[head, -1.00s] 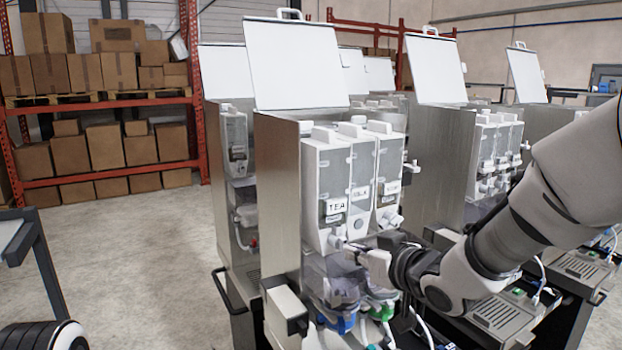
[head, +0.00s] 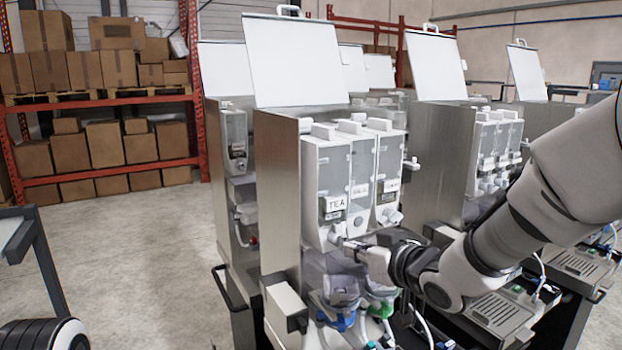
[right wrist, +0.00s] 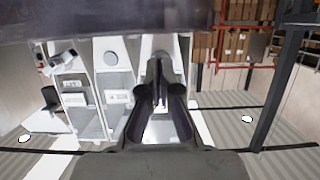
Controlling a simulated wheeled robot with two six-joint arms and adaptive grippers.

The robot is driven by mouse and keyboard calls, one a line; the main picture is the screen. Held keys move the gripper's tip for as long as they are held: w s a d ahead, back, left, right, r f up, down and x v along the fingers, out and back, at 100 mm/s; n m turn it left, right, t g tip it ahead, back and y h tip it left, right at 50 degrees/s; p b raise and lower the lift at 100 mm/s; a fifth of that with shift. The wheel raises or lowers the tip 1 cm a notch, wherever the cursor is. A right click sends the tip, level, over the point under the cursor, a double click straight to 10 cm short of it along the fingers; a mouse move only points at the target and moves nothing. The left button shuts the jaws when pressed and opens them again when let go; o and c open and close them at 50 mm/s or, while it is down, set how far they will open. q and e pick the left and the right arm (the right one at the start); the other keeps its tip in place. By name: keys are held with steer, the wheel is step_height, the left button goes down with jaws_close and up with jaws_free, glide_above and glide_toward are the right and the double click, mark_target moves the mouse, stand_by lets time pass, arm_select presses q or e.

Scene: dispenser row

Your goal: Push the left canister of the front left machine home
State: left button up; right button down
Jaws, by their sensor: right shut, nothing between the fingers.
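The front left machine (head: 277,190) has its lid up and holds three canisters side by side. The left canister (head: 325,175) is white with a grey window and a TEA label. My right gripper (head: 346,244) is shut, with its tips at the lower front of this canister, by its spout; whether they touch is hard to tell. In the right wrist view the shut fingers (right wrist: 160,70) lie in front of the left canister and hide much of it. My left gripper is not in view.
The middle canister (head: 361,180) and right canister (head: 387,180) stand close beside it. Cups with blue and green parts sit below the spouts. More machines stand to the right and behind. The floor (head: 130,260) on the left is open, before a rack of boxes (head: 100,150).

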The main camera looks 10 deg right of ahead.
steer(key=shift+w, duration=0.1)
stand_by(0.3)
steer(key=w, duration=0.1)
steer(key=w+a+p, duration=0.1)
steer(key=shift+w, duration=0.4)
stand_by(0.4)
